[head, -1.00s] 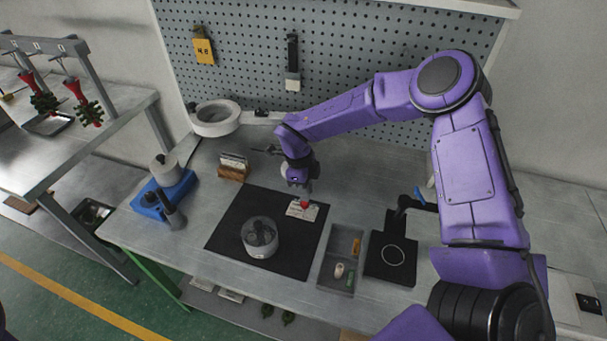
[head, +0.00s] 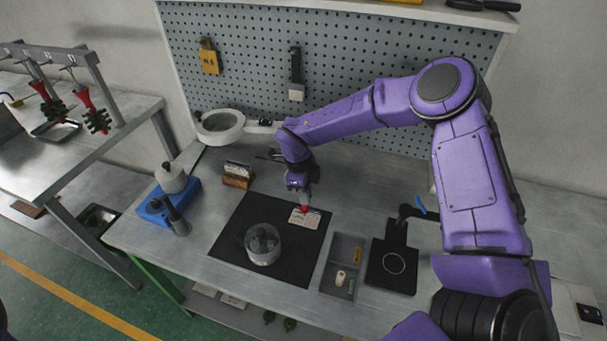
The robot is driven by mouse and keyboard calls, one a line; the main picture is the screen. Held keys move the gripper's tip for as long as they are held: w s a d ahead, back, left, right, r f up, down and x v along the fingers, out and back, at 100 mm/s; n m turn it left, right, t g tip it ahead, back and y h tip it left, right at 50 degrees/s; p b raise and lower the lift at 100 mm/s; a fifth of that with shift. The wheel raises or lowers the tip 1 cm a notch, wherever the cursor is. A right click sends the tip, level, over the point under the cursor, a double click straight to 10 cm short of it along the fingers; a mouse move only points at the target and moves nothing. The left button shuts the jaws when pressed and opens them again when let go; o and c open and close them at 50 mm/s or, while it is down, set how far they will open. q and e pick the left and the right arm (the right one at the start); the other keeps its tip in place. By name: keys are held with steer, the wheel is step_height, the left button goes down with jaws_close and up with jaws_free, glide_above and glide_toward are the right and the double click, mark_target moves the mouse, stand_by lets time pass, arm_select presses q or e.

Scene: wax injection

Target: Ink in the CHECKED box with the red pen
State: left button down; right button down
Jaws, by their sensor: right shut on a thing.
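My right gripper (head: 302,192) points down over the back right part of the black mat (head: 228,238). It is shut on the red pen (head: 305,208), of which only a small red part shows below the fingers. The pen's lower end is over a small white card with printed lines (head: 301,219) lying on the mat. The CHECKED box is too small to make out, and I cannot tell whether the tip touches the card or whether any ink is on it. My left gripper is not in view.
A round clear-lidded container (head: 263,244) stands on the mat. A grey divided tray (head: 329,281) and a black stand (head: 391,268) are to its right. A card holder (head: 237,176), a ring lamp (head: 220,123) and a blue-based device (head: 157,208) are to the left.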

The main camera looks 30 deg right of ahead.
steer(key=shift+s+r+p, duration=0.25)
steer(key=shift+r+p, duration=0.4)
steer(key=shift+r, duration=0.5)
steer(key=shift+w+r+p, duration=0.2)
steer(key=shift+r+p, duration=0.75)
steer(key=shift+r, duration=0.05)
steer(key=shift+s+r+p, duration=0.15)
steer(key=shift+r+p, duration=0.35)
steer(key=shift+r, duration=0.2)
steer(key=shift+f, duration=0.1)
